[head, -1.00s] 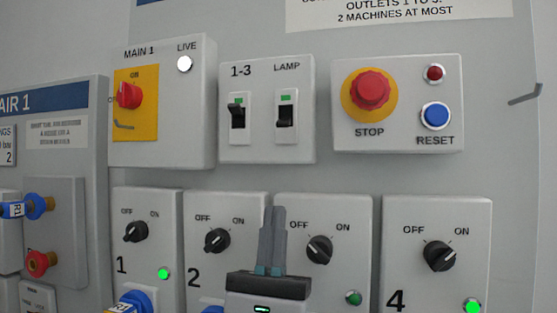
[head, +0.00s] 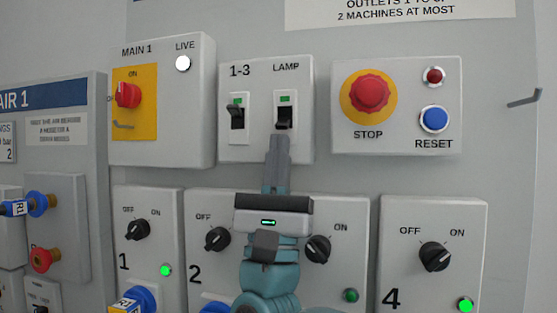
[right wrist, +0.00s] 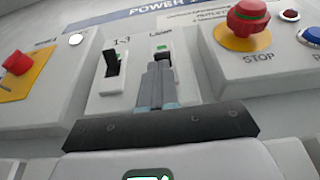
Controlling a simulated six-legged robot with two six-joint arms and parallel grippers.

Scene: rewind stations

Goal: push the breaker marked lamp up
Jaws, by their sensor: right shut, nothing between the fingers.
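The breaker marked LAMP (head: 284,118) is a black lever in a white housing with a green mark above it, on the right of the two-breaker box (head: 263,152). Its lever sits in the lower part of its slot. My right gripper (head: 279,140) is shut and empty, pointing up, with its fingertips just below the lamp lever. In the right wrist view the shut fingers (right wrist: 160,70) overlap the lower part of the lamp breaker (right wrist: 162,49). I cannot tell whether they touch the lever. My left gripper is not in view.
The 1-3 breaker (head: 237,115) is close on the left. The red STOP button (head: 369,91) and blue RESET button (head: 433,118) are on a box to the right. The MAIN 1 red switch (head: 128,95) is to the left. Outlet knobs, such as outlet 4's (head: 435,256), lie below.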

